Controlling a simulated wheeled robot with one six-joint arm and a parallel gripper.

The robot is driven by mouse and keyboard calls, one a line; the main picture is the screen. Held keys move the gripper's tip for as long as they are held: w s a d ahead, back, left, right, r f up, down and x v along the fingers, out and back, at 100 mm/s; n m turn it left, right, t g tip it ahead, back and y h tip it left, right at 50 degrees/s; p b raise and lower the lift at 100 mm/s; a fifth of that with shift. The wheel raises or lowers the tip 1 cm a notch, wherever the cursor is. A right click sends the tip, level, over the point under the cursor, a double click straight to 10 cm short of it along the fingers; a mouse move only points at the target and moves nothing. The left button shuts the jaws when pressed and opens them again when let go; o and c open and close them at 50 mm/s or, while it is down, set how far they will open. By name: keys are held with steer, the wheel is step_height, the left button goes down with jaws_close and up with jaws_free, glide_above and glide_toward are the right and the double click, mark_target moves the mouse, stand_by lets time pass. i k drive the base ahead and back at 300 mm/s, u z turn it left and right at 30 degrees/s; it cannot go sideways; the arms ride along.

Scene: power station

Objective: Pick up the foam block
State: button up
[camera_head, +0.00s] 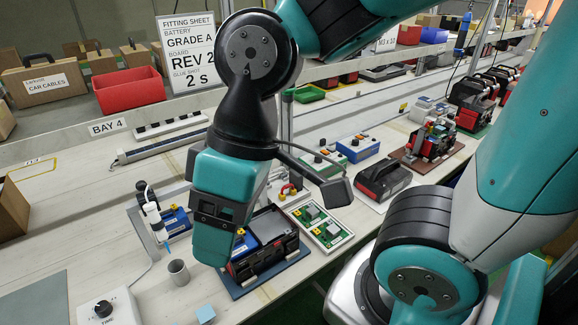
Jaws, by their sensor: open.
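A small light-blue block (205,314), which looks like the foam block, sits on the light bench top at the bottom edge of the view. My gripper (212,255) hangs down above the bench, up and slightly right of the block in the picture. It is apart from the block and holds nothing that I can see. My gripper is open, though its fingertips are hard to make out from this angle. It hides part of the bench and of the battery tray behind it.
A grey cup (179,273) stands just behind the block. A white timer box (107,308) with a black knob is to the left. A black-and-red battery tray (270,258) on a dark mat is to the right. A dispenser stand (152,212) is farther back. Bare bench lies around the block.

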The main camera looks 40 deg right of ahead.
mark_target(296, 179)
steer(key=z, duration=1)
steer(key=k, duration=0.5)
steer(key=z, duration=1.2)
steer(key=i, duration=0.95)
steer(key=u, duration=1.9)
steer(key=i, duration=0.5)
steer(key=u, duration=0.05)
